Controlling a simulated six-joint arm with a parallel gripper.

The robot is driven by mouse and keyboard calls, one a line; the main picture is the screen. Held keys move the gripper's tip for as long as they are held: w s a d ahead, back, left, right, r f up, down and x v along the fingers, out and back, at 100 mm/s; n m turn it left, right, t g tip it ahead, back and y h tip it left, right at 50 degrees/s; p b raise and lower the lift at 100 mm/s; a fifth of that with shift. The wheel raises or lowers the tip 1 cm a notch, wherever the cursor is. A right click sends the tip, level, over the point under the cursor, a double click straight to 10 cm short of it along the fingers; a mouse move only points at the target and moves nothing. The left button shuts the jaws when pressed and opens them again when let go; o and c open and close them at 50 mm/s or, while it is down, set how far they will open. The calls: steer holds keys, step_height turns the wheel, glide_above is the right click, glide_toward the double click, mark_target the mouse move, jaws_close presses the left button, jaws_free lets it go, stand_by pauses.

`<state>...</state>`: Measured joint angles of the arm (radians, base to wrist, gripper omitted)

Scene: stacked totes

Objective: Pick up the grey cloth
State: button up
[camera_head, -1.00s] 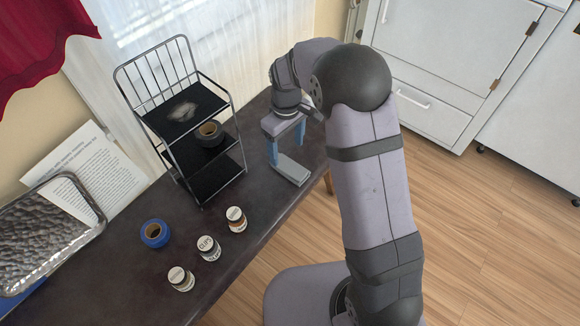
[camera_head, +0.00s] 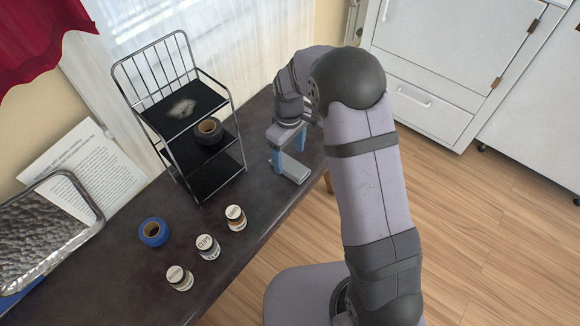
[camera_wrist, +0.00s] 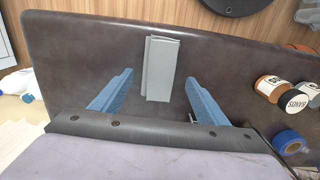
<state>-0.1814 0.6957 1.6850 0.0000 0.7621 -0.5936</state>
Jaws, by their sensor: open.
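The grey cloth (camera_head: 291,169) lies flat and folded on the dark table near its right end. In the wrist view the cloth (camera_wrist: 161,68) is a narrow grey rectangle, between and slightly beyond the tips of the blue fingers. My gripper (camera_head: 288,158) points down above the cloth in the head view. Its fingers (camera_wrist: 159,76) are wide apart with nothing between them. The height left between fingertips and table is hard to judge.
A black wire shelf (camera_head: 203,183) holding a dark tape roll (camera_head: 209,131) stands left of my gripper. Several small labelled jars (camera_head: 207,247) and a blue tape roll (camera_head: 154,232) stand further left. A metal tray (camera_head: 95,232) is at far left. The table around the cloth is clear.

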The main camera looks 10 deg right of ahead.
mark_target(290, 164)
step_height(290, 164, down, 3)
steer(key=shift+d+f+b, duration=0.1)
steer(key=shift+f+b, duration=0.05)
steer(key=shift+b, duration=0.15)
steer(key=c, duration=1.1)
steer(key=shift+c, duration=0.3)
step_height(290, 164, up, 10)
steer(key=p, duration=0.2)
